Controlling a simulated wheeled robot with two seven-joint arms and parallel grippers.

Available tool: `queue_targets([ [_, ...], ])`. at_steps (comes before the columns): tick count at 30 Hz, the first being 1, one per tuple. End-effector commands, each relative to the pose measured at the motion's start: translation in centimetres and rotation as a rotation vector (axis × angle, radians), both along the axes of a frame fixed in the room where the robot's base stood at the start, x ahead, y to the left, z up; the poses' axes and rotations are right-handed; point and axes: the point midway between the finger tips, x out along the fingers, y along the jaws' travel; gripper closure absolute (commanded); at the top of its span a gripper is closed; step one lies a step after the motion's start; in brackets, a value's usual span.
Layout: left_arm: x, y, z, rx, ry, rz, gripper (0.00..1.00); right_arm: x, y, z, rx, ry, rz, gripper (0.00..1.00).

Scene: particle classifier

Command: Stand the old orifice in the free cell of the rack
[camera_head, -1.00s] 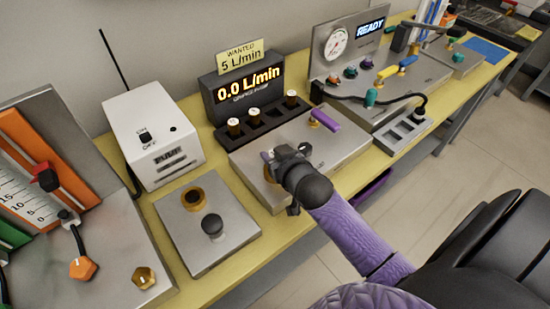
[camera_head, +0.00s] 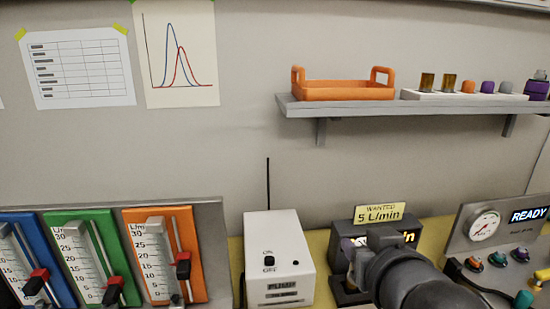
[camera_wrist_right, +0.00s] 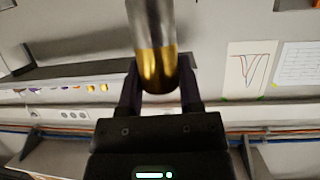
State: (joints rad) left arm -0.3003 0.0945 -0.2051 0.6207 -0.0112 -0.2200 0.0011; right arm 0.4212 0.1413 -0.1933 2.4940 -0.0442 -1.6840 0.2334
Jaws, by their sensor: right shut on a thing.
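My right gripper (camera_head: 352,252) is raised in front of the dark flow display box (camera_head: 341,240) in the head view. In the right wrist view its two fingers (camera_wrist_right: 158,82) are shut on a cylinder with a steel upper part and a brass-coloured end, the orifice (camera_wrist_right: 157,62). In the head view my gripper and arm hide the orifice. They also hide most of the display and of the dark rack at its foot, so its cells cannot be made out. My left gripper is not in view.
A white pump box (camera_head: 278,258) with a thin antenna stands left of the display. Flow meters (camera_head: 160,255) stand further left. A gauge panel (camera_head: 500,240) is on the right. A wall shelf (camera_head: 350,106) above holds an orange tray (camera_head: 345,92) and small parts.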

Motion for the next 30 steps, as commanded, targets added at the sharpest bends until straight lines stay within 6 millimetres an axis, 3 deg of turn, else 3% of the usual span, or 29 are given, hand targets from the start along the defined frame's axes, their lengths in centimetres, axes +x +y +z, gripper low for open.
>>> queue_targets([
  [4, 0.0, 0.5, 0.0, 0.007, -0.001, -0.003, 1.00, -0.3, 0.2, 0.3, -0.002, 0.003, 0.003, 1.00],
  [8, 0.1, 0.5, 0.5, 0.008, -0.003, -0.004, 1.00, 1.3, -1.1, -1.9, -0.001, 0.017, -0.022, 1.00],
  [13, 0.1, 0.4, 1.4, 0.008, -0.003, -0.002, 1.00, 3.5, -5.3, -9.3, 0.004, 0.029, -0.079, 1.00],
  [15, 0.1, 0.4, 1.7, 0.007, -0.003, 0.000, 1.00, 3.4, -7.2, -12.3, 0.002, 0.027, -0.097, 1.00],
  [19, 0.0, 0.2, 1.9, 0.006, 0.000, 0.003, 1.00, 2.5, -9.7, -15.9, -0.002, 0.017, -0.114, 1.00],
  [30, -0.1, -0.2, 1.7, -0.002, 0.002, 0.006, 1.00, 2.2, -10.5, -17.2, -0.002, 0.004, -0.116, 1.00],
])
